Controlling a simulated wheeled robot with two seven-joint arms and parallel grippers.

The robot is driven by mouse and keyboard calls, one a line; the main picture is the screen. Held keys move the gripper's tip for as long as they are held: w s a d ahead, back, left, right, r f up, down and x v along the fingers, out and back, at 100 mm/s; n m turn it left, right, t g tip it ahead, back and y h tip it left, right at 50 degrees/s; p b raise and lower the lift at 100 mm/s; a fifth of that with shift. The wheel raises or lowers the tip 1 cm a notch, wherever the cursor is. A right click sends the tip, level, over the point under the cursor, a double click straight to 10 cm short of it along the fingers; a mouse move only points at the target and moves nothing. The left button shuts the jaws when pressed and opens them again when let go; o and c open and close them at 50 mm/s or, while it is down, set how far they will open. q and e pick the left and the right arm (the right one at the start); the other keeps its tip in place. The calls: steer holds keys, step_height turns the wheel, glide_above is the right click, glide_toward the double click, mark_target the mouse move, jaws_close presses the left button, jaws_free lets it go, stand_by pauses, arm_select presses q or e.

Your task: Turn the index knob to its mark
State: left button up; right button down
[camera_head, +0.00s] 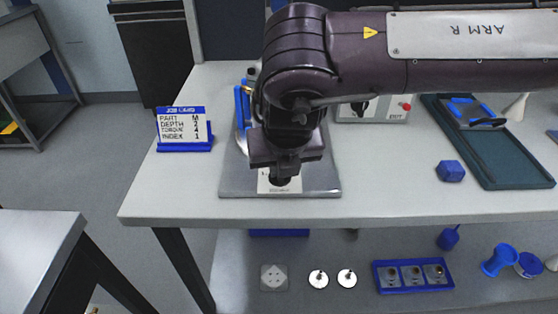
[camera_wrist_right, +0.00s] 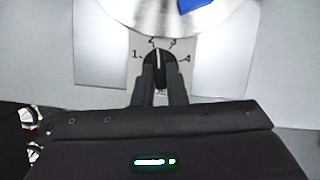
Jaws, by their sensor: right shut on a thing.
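The index knob (camera_wrist_right: 159,57) is black with a white pointer line and sits on a pale dial plate (camera_wrist_right: 139,74) marked 1 to 4. In the right wrist view its line points almost straight up, between 2 and 3. My right gripper (camera_wrist_right: 160,79) is shut on the knob, one finger on each side. In the head view my right gripper (camera_head: 280,177) reaches down over the plate and largely hides the knob. A blue-framed job card (camera_head: 183,127) lists part M, depth, torque and index; the index value is too small to read surely. My left gripper is not in view.
The plate is at the front of a grey metal base (camera_head: 232,184) on the white table (camera_head: 400,204). A silver disc (camera_wrist_right: 160,12) with a blue part lies behind the dial. A blue block (camera_head: 450,171) and a dark green tray (camera_head: 507,171) are at right.

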steer(key=n, duration=0.1)
steer(key=n+y, duration=0.1)
steer(key=n, duration=0.2)
steer(key=shift+w+d+g+y+p, duration=0.1)
steer(key=shift+d+g+y+p, duration=0.2)
steer(key=shift+y+p, duration=0.1)
steer(key=n, duration=0.2)
steer(key=n+g+y, duration=0.1)
steer(key=n, duration=0.1)
steer(key=shift+w+d+n+p, duration=0.1)
steer(key=shift+w+n+p, duration=0.1)
steer(key=shift+n+p, duration=0.2)
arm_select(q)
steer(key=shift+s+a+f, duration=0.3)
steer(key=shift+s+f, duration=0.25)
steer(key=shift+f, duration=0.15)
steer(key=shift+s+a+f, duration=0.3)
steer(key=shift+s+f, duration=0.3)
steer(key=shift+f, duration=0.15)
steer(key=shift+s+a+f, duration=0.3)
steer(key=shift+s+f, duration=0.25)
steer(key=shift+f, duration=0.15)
arm_select(e)
steer(key=shift+w+n+g+y, duration=0.1)
steer(key=shift+n+g+y, duration=0.3)
steer(key=shift+n, duration=0.8)
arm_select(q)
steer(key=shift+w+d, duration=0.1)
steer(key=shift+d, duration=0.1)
